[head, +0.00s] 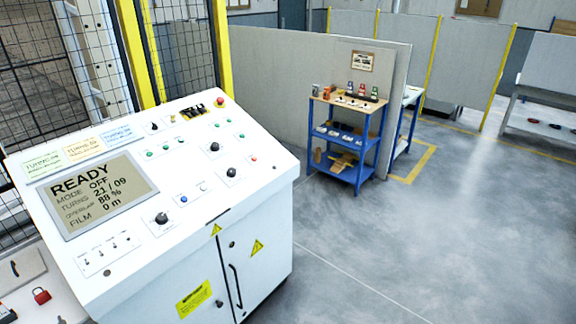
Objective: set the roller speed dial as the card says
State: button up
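A white sloped control console stands at the left, with a screen (97,193) that reads READY, MODE OFF, TURNS 21 / 09, OVERLAP 88 %, FILM 0 m. Black round knobs sit on its face: one (162,218) right of the screen, one (217,147) higher up and one (231,172) near the right edge. Their labels are too small to read, so I cannot tell which is the roller speed dial. A green card (43,163), a pale orange card (83,147) and a blue card (122,133) lie above the screen; their text is not readable. My gripper is not in view.
The console has a red mushroom button (220,102) at its top corner and doors below. Yellow-framed mesh fencing (180,45) stands behind. A blue shelf cart (347,135) stands by a grey partition (275,85). The grey floor (400,240) right of the console is clear.

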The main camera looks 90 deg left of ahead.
aim_at(232, 172)
jog(key=u, duration=0.05)
jog(key=i, duration=0.45)
jog(key=u, duration=1.55)
jog(key=k, duration=0.2)
jog(key=u, duration=2.6)
jog(key=i, duration=0.8)
jog(key=u, duration=0.1)
